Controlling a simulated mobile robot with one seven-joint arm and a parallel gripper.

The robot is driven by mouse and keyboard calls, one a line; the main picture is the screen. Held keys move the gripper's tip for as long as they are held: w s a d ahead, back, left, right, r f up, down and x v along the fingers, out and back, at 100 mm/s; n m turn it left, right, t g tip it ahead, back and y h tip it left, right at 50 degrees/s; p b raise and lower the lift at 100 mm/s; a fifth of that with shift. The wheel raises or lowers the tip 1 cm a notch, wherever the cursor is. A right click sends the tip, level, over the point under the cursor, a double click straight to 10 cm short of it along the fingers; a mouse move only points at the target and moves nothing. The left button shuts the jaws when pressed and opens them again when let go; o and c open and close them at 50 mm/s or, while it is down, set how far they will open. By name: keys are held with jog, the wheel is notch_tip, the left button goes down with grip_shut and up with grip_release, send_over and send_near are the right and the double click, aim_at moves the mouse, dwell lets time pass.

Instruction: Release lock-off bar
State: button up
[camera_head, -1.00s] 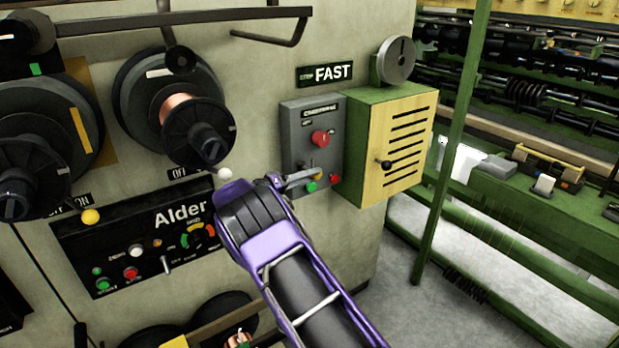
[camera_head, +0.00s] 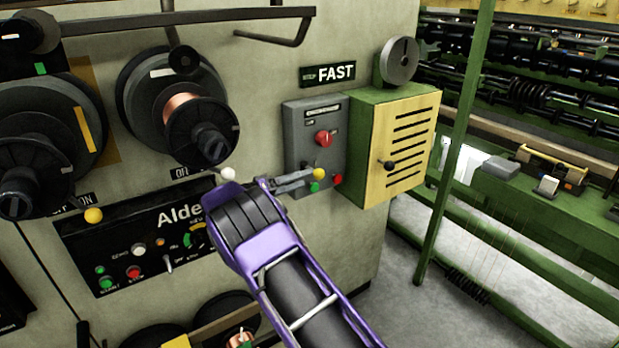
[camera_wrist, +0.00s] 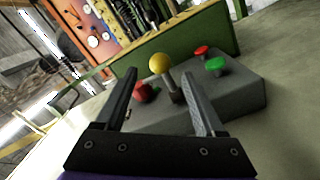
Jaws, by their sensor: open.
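A short lever with a yellow ball knob (camera_head: 318,174) stands out from a grey control box (camera_head: 311,151) on the machine wall. My gripper (camera_head: 308,179) is open just left of the knob in the head view. In the wrist view the open fingers frame the knob (camera_wrist: 160,63) and its grey stem (camera_wrist: 173,90), with nothing held. I cannot tell how deep the knob sits between them. No part is clearly marked as the lock-off bar. A dark bent bar (camera_head: 297,30) runs along the wall at the top, far from my gripper.
A white ball knob (camera_head: 228,173) is left of my gripper.

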jog(key=v, duration=1.3)
jog(key=shift+a, duration=0.15)
jog(key=shift+s, duration=0.15)
